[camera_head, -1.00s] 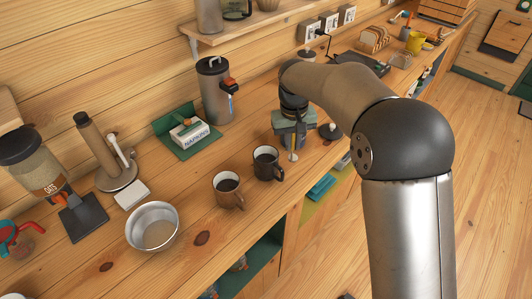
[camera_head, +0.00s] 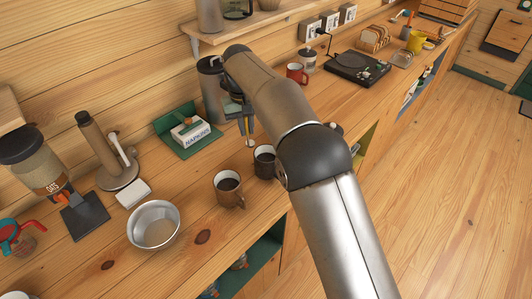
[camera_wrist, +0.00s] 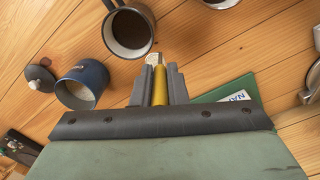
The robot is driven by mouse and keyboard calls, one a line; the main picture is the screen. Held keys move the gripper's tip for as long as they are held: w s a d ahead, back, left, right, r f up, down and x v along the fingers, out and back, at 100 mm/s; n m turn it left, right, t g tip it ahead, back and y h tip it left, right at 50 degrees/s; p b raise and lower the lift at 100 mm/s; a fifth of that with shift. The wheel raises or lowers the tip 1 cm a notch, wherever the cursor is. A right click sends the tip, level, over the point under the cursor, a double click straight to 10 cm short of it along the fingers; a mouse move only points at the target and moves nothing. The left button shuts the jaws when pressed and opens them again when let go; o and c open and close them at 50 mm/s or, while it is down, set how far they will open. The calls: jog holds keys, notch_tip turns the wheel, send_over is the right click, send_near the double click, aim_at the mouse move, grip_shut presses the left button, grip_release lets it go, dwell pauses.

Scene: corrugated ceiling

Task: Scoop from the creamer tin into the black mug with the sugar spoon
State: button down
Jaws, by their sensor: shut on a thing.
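My gripper (camera_head: 246,112) is shut on the sugar spoon, whose yellow handle (camera_wrist: 160,88) stands between the fingers in the wrist view. The spoon's bowl end (camera_wrist: 157,57) appears close to the rim of the black mug (camera_wrist: 148,44) and seems to carry something pale. In the head view, the spoon (camera_head: 250,139) points down just behind and left of the black mug (camera_head: 264,168). The mug stands upright with dark liquid inside. The creamer tin (camera_wrist: 102,72) is blue, open and has pale contents; my arm hides it in the head view. Its likely lid (camera_wrist: 38,78) lies beside it.
A brown mug (camera_head: 229,198) stands left of the black mug. The green napkin holder (camera_head: 171,135) and a tall canister (camera_head: 210,95) are near my gripper. A metal bowl (camera_head: 153,238) is at the front left. Some clear counter lies between bowl and napkins.

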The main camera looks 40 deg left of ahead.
jog(key=shift+n, duration=0.4)
jog(key=s+a, duration=0.1)
jog(key=a, duration=0.1)
jog(key=s+a, duration=0.2)
jog(key=shift+a+f, duration=0.1)
jog(key=shift+a, duration=0.05)
jog(key=shift+w, duration=0.1)
jog(key=shift+w+d+y, duration=0.15)
jog(key=shift+d+y, duration=0.15)
jog(key=shift+d, duration=0.25)
jog(key=shift+w+d+g+y, duration=0.15)
jog(key=shift+d+y, duration=0.1)
jog(key=shift+d, duration=0.2)
jog(key=shift+w+d+g+y, duration=0.15)
jog(key=shift+d+y, duration=0.1)
jog(key=shift+d, duration=0.2)
jog(key=shift+w+d+y, duration=0.15)
jog(key=shift+d+y, duration=0.15)
jog(key=shift+d, duration=0.1)
jog(key=shift+d, duration=0.1)
jog(key=shift+w+d+g+y, duration=0.2)
jog(key=shift+d+y, duration=0.05)
jog(key=shift+d, duration=0.15)
jog(key=shift+w+d+g+y, duration=0.15)
jog(key=shift+d+g+y, duration=0.1)
jog(key=shift+d, duration=0.15)
